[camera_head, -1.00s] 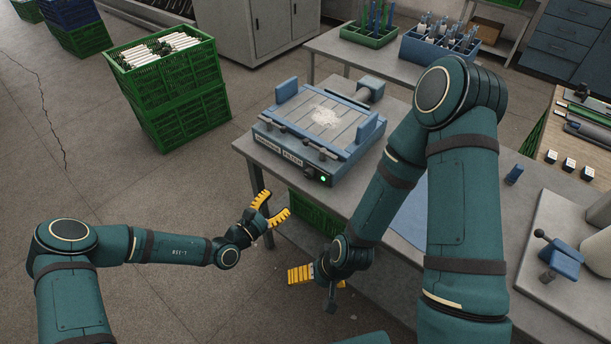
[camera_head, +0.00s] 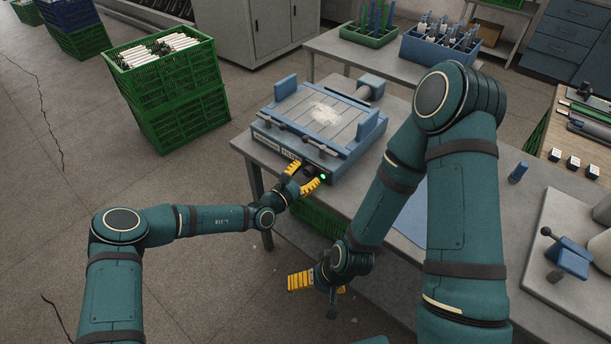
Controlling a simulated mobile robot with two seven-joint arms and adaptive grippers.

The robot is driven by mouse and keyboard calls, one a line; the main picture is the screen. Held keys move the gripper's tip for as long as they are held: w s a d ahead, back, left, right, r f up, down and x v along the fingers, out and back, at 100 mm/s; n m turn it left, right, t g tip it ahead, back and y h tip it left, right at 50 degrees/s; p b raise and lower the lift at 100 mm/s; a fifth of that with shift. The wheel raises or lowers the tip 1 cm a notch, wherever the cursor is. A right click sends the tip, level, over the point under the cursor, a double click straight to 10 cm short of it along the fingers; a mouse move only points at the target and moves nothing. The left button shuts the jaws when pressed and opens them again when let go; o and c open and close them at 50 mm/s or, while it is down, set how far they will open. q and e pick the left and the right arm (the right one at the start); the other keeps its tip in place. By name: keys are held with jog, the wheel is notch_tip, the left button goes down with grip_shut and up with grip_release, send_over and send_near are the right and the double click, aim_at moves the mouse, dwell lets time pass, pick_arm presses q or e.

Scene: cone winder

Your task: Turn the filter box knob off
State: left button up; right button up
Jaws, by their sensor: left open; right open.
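The filter box (camera_head: 335,174) is a grey and blue unit on the grey table, with a slatted top and a small pale patch on it. Its front panel has a label and a lit green light (camera_head: 323,177). The dark knob (camera_head: 308,171) sits just left of the light, partly hidden by my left gripper. My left gripper (camera_head: 307,177) has yellow fingers, open, spread at the front panel around the knob; I cannot tell whether they touch it. My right gripper (camera_head: 315,284) is open and empty, low in front of the table.
The grey table (camera_head: 405,112) carries the filter box. Green crates (camera_head: 181,112) with white rods stand on the floor at the left. A green crate (camera_head: 315,218) is under the table. A blue clamp-like device (camera_head: 568,258) stands at the right.

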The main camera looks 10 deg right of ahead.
pick_arm(q)
jog(key=shift+c, duration=0.4)
grip_shut()
